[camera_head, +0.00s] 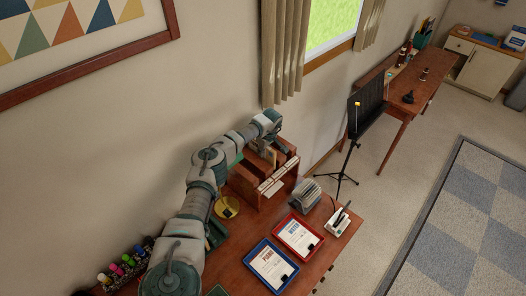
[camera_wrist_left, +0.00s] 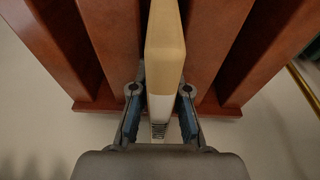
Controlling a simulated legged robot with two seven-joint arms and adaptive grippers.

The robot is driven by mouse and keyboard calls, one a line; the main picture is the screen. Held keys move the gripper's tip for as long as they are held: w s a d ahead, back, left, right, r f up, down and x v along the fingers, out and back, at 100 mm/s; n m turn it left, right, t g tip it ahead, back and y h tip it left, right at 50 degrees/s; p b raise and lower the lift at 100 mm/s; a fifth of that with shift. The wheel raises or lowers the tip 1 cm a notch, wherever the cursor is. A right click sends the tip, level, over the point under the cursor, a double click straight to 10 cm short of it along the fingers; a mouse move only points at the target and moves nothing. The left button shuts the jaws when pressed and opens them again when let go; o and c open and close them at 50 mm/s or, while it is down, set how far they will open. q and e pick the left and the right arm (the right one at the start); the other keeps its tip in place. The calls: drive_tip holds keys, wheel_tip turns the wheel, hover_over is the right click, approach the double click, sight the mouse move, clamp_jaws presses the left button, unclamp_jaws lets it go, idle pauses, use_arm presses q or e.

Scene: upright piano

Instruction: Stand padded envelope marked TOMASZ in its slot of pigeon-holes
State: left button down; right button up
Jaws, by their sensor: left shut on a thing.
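My left gripper (camera_head: 266,143) is over the back of the reddish-brown wooden pigeon-holes (camera_head: 243,186). In the left wrist view the two fingers (camera_wrist_left: 160,95) are shut on a tan padded envelope (camera_wrist_left: 165,42) with a white lower part, seen edge-on. The envelope lines up with a gap between two dividers of the pigeon-holes (camera_wrist_left: 215,40). How deep it sits there, or whether it touches the bottom, I cannot tell. No name is readable on it. White labels (camera_head: 278,180) run along the front of the pigeon-holes. My right gripper is not in view.
The pigeon-holes stand on a wooden piano top (camera_head: 235,255). Near them are a yellow round dish (camera_head: 227,207), a grey slotted object (camera_head: 305,194), a red tray (camera_head: 299,236) and a blue tray (camera_head: 271,267). A black music stand (camera_head: 367,107) stands beyond.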

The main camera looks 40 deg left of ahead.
use_arm(q)
drive_tip(key=shift+s+d+f, duration=0.15)
drive_tip(key=shift+d+f, duration=0.15)
drive_tip(key=shift+f, duration=0.15)
drive_tip(key=c, duration=1.1)
unclamp_jaws()
drive_tip(key=shift+a+f, duration=0.1)
drive_tip(key=shift+f, duration=0.1)
drive_tip(key=shift+w+d+r, duration=0.2)
drive_tip(key=shift+w+r, duration=0.05)
drive_tip(key=shift+r, duration=0.2)
drive_tip(key=v, duration=1.1)
drive_tip(key=shift+r, duration=0.25)
drive_tip(key=shift+a+f, duration=0.2)
drive_tip(key=shift+a, duration=0.6)
drive_tip(key=shift+d, duration=0.1)
